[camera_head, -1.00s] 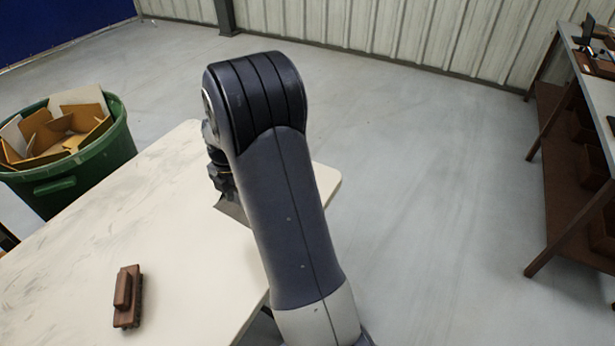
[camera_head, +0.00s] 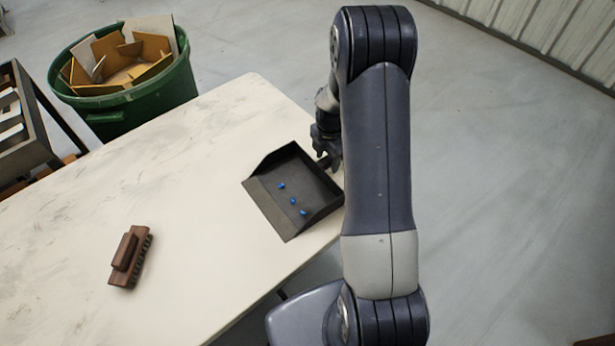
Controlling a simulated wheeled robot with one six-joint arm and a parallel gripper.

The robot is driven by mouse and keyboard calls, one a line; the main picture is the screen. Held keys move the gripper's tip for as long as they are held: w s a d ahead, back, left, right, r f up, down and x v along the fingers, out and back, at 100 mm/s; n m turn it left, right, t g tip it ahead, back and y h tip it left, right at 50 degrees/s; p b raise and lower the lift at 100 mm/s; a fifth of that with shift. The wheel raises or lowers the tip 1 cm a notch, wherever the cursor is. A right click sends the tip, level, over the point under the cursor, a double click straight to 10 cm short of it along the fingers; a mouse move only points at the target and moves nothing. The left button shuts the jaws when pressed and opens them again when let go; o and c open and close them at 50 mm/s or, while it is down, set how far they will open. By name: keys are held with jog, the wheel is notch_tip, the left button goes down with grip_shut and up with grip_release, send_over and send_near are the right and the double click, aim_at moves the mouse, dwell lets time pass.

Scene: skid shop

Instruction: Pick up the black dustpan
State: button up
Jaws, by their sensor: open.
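The black dustpan (camera_head: 270,203) lies on the right part of the pale table, its open lip toward the lower left. Several small blue pieces lie in its pan. My gripper (camera_head: 328,162) is at the dustpan's upper right side, by what looks like its short dark handle. It is open. My arm hides part of the dustpan's right edge, and I cannot tell whether the fingers touch the handle.
A brown wooden brush (camera_head: 128,257) lies on the pale table (camera_head: 190,220) left of the dustpan. A green bin (camera_head: 125,105) full of cardboard stands behind the table. A dark rack (camera_head: 30,125) stands at far left. The table between brush and dustpan is clear.

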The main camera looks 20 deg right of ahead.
jog(key=shift+f, duration=0.7)
jog(key=shift+c, duration=0.2)
grip_shut()
